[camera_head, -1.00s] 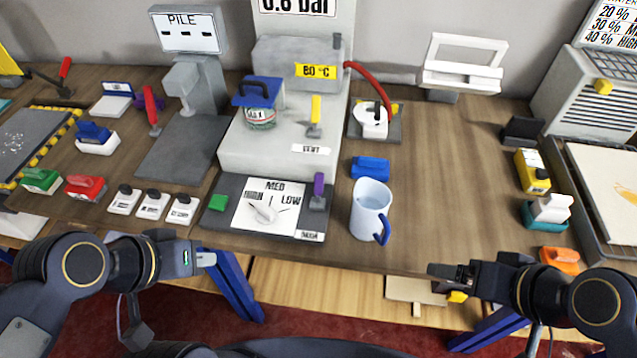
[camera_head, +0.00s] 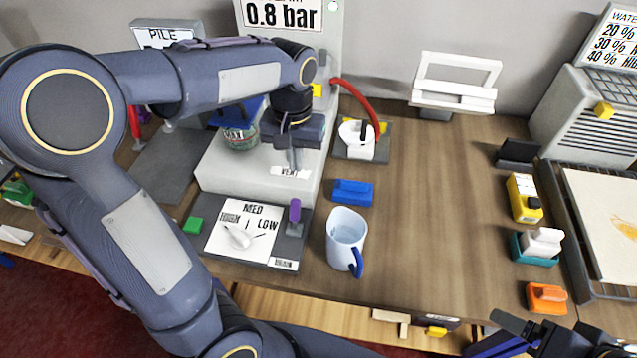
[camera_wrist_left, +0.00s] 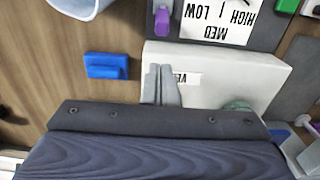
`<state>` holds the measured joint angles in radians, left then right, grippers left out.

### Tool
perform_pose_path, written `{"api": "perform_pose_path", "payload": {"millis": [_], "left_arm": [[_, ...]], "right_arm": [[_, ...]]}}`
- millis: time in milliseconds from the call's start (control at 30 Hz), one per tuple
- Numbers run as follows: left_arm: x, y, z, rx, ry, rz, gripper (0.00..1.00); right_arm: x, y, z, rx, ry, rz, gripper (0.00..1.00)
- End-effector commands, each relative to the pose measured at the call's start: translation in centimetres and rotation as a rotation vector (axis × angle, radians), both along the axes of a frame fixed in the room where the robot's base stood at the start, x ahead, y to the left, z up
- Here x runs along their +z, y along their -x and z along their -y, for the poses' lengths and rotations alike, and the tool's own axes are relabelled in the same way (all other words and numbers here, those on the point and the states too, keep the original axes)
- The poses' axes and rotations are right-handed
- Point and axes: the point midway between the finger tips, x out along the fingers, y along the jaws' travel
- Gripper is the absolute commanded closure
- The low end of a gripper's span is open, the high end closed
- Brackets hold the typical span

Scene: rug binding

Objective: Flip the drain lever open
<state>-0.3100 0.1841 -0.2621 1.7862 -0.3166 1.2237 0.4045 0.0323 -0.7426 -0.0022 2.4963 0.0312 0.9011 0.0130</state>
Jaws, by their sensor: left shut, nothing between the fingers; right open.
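The drain lever is a small purple upright handle (camera_head: 294,211) on a grey base, at the right edge of the dark plate in front of the machine. A label reading DRAIN (camera_head: 284,264) lies below it. The purple handle also shows at the top of the left wrist view (camera_wrist_left: 162,20). My left gripper (camera_head: 293,168) is shut and empty, pointing down over the pale machine block (camera_head: 222,172) by its VENT label, behind the purple handle and apart from it. Its fingers show in the left wrist view (camera_wrist_left: 160,82). My right gripper (camera_head: 512,328) is open, low at the bottom right.
A white mug (camera_head: 347,240) with a blue handle stands right of the purple handle. A blue block (camera_head: 352,192) lies behind the mug. A dial card (camera_head: 243,230) lies to the left. A red hose (camera_head: 362,98) arches behind.

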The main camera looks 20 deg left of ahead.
Motion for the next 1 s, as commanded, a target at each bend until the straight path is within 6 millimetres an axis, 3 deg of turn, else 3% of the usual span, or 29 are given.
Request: {"api": "perform_pose_path", "payload": {"millis": [467, 800, 1000], "left_arm": [[-1.0, 0.0, 0.0, 0.001, -0.003, -0.005, 1.00], [-6.9, 0.1, 0.0, 0.001, -0.002, -0.008, 1.00], [-9.3, 0.1, 0.0, 0.001, -0.002, -0.005, 1.00]], "right_arm": [[0.0, 0.0, 0.0, 0.000, 0.000, 0.000, 0.15], [0.3, 0.0, 0.0, 0.000, 0.000, 0.000, 0.15], [0.4, 0.0, 0.0, 0.000, 0.000, 0.000, 0.15]]}}
